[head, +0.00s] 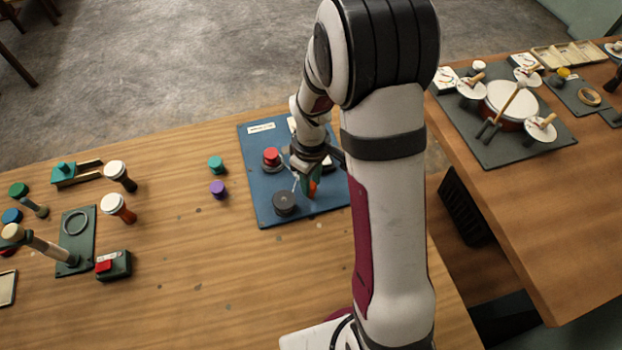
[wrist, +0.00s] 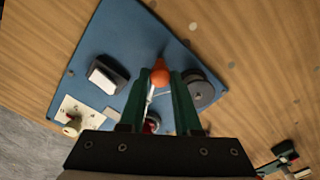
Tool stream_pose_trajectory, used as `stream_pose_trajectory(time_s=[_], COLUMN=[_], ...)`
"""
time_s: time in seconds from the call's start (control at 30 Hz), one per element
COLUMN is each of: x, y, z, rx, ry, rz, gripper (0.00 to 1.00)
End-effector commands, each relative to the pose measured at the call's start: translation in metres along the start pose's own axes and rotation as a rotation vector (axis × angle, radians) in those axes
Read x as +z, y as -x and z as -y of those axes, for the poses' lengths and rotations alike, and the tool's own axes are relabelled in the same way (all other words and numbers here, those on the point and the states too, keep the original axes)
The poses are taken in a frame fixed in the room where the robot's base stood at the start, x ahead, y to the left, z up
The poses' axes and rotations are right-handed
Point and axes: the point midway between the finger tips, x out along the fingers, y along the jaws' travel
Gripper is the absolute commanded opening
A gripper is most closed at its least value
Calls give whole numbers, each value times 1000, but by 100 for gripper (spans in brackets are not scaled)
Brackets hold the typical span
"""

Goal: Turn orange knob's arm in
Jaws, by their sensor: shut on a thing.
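The orange knob (head: 313,188) is on the blue board (head: 255,172), mostly hidden behind my gripper in the head view. In the wrist view the orange knob (wrist: 160,74) sits between the tips of my gripper's green fingers (wrist: 161,84). My gripper (head: 309,183) is shut on it, low over the board. A thin metal arm (wrist: 150,99) runs from the knob between the fingers towards a red-topped part (wrist: 152,124). Where the metal arm is hinged is not clear.
The board also carries a dark round disc (head: 285,203) close to my gripper, a red button (head: 271,156) and a white rocker switch (wrist: 106,74). Teal (head: 216,164) and purple (head: 218,188) pieces stand left of the board. The wooden table between is clear.

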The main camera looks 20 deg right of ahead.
Motion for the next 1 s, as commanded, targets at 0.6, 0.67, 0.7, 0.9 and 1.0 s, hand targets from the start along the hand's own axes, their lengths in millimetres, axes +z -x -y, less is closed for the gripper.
stream_pose_trajectory(time_s=[0.6,0.67,0.7,0.9,1.0], x=[0,0,0,-1,-1], y=[0,1,3,44,78], z=[0,0,0,-1,-1], rx=[0,1,1,5,6], ry=[-1,-1,-1,-1,-1], rz=[0,0,-1,-6,-7], gripper=[62,62,62,62,62])
